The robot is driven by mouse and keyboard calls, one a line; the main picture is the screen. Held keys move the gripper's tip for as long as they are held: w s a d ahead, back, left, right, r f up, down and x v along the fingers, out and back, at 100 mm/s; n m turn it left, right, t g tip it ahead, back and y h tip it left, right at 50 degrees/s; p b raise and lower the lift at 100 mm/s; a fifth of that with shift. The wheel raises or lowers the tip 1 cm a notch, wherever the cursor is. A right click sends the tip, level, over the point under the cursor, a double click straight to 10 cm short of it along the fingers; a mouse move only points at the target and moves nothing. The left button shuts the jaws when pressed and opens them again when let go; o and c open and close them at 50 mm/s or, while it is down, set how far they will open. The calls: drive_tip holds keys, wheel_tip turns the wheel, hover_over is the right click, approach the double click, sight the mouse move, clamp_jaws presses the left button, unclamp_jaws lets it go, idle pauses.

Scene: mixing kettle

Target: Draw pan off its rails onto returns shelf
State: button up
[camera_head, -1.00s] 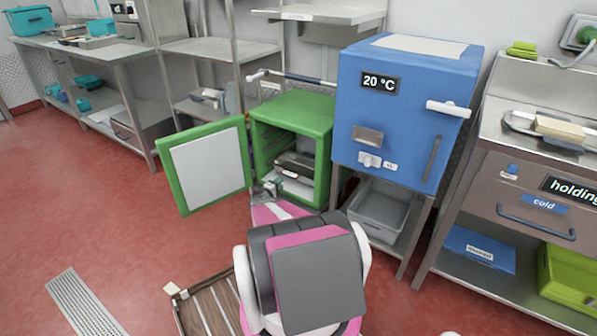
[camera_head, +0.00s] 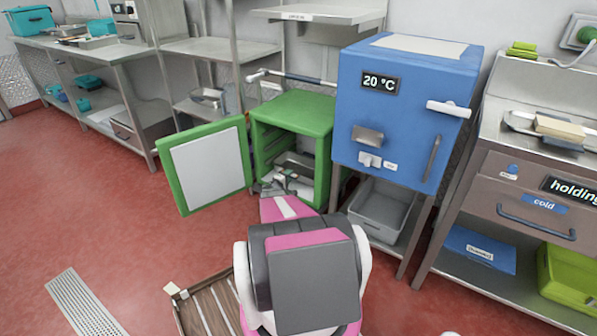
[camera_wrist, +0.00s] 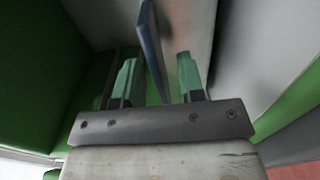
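The green cabinet (camera_head: 305,116) stands open, with its door (camera_head: 205,165) swung out to the left. Inside are grey metal parts (camera_head: 296,160); pan and rails are hard to tell apart there. My gripper (camera_head: 279,186) is at the lower part of the cabinet opening. In the wrist view my gripper (camera_wrist: 157,78) has its two teal fingers apart. A thin dark blue-grey edge (camera_wrist: 151,45) stands between them, with a gap visible on each side; I cannot tell whether it is the pan's. A steel wall shelf (camera_head: 335,14) above the cabinet bears a small unreadable label.
A blue oven-like box (camera_head: 405,110) reading 20 °C stands right of the cabinet, over a grey bin (camera_head: 378,212). A steel counter with drawers (camera_head: 530,190) is at far right. A wooden crate (camera_head: 210,305) lies on the floor near me. The red floor at left is mostly clear.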

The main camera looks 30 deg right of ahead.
clamp_jaws()
drive_tip(key=shift+s+a+r, duration=0.1)
drive_tip(key=shift+a+r, duration=0.2)
drive_tip(key=v, duration=2.6)
drive_tip(key=shift+d, duration=0.1)
